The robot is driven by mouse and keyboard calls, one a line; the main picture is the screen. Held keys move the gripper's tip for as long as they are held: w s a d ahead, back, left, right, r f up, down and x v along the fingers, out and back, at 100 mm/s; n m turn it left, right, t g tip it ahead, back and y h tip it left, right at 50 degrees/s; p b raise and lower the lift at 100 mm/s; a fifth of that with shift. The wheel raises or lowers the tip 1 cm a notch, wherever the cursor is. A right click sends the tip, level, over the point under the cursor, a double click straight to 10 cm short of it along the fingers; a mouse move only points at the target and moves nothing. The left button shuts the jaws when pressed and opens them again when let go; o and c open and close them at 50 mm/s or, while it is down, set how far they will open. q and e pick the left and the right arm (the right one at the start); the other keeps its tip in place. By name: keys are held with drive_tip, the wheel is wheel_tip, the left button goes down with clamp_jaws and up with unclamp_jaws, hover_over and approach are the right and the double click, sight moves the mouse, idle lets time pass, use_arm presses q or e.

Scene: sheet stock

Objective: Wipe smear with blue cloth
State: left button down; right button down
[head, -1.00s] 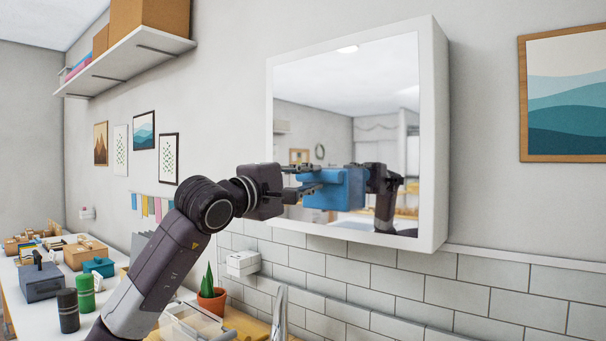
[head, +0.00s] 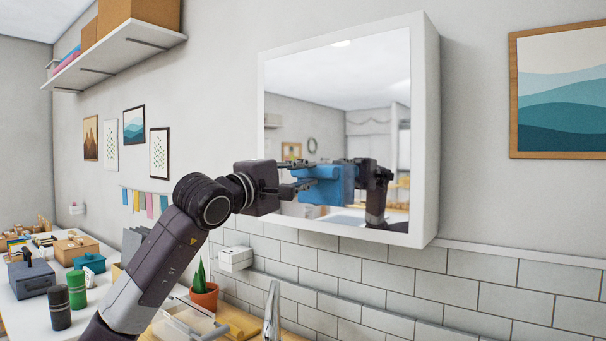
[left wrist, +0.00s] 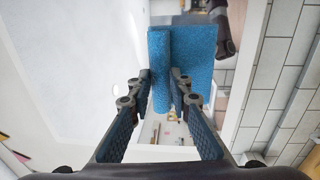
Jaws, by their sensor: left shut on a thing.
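The blue cloth (head: 322,188) is at the lower part of the mirror (head: 340,125) on a white wall cabinet. It also shows in the left wrist view (left wrist: 160,65), rolled or folded between the fingers, with its blue reflection beside it. My left gripper (head: 298,187) is shut on the cloth, in front of the glass. Its fingers show in the left wrist view (left wrist: 162,98). I cannot tell whether the cloth touches the glass. I cannot make out a smear. My right gripper is not in view.
The cabinet's white frame (head: 425,140) stands out from the wall. Below are white tiles, a faucet (head: 272,312), a potted plant (head: 204,292) and a small white box (head: 236,258). A cluttered counter is at left, under a shelf (head: 115,50).

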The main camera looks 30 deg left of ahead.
sight(337, 188)
use_arm(q)
drive_tip(key=shift+w+d+p, duration=0.15)
drive_tip(key=shift+w+p, duration=0.45)
drive_tip(key=shift+w, duration=0.45)
drive_tip(key=shift+a+f+b, duration=0.3)
drive_tip(key=shift+a+f, duration=0.3)
drive_tip(key=shift+a, duration=0.3)
drive_tip(key=shift+w+a+f, duration=0.15)
drive_tip(key=shift+a+f, duration=0.4)
drive_tip(key=shift+a, duration=0.4)
drive_tip(key=shift+w+a+f, duration=0.15)
drive_tip(key=shift+a+f, duration=0.4)
drive_tip(key=shift+a, duration=0.35)
drive_tip(key=shift+d, duration=0.1)
drive_tip(key=shift+s+d+b, duration=0.25)
drive_tip(key=shift+d+b, duration=0.3)
drive_tip(key=shift+d, duration=0.9)
drive_tip(key=shift+s+d+b, duration=0.2)
drive_tip(key=shift+d+b, duration=0.35)
drive_tip(key=shift+d, duration=0.85)
drive_tip(key=shift+s+d+b, duration=0.2)
drive_tip(key=shift+d+b, duration=0.1)
drive_tip(key=shift+d, duration=1)
drive_tip(key=shift+s+d+b, duration=0.15)
drive_tip(key=shift+d+b, duration=0.1)
drive_tip(key=shift+d, duration=1.05)
